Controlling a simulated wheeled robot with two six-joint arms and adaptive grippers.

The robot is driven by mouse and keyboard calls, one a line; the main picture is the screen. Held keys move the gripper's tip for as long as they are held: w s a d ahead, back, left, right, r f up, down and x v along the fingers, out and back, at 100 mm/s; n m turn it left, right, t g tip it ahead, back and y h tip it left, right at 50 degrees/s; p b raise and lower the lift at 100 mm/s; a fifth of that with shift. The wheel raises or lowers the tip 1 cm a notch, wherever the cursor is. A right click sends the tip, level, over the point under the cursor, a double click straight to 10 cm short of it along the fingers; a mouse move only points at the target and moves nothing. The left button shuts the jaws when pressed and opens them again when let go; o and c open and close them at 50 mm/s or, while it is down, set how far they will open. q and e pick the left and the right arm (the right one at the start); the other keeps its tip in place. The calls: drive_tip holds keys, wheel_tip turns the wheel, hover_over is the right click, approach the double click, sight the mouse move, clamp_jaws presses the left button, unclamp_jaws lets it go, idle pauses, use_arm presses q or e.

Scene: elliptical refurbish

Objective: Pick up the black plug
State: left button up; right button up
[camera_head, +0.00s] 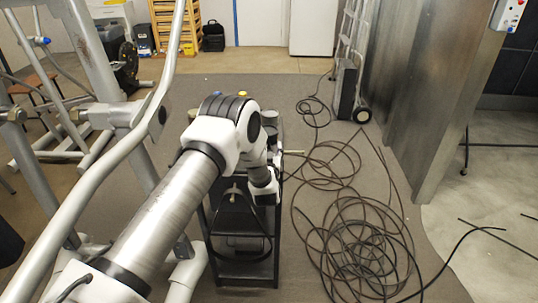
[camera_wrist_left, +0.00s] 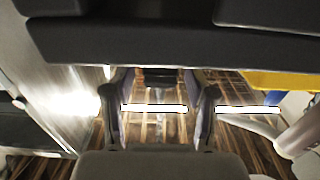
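I cannot make out the black plug for certain in either view. In the head view my left arm reaches from the lower left over a black shelf cart (camera_head: 246,268), and its wrist end is low beside the cart's upper part. The fingers are not clear there. In the left wrist view my left gripper (camera_wrist_left: 159,118) is open, its two dark fingers well apart. A small dark shape (camera_wrist_left: 160,78) shows between and beyond the fingers; I cannot tell what it is. Nothing is visibly held. My right gripper is in neither view.
Tangled black cables (camera_head: 355,235) cover the floor right of the cart. A grey metal frame (camera_head: 165,75) stands at the left. A large metal panel (camera_head: 425,95) and a hand truck (camera_head: 347,85) stand at the right. A yellow surface (camera_wrist_left: 280,80) shows in the wrist view.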

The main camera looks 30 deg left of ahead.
use_arm(q)
clamp_jaws()
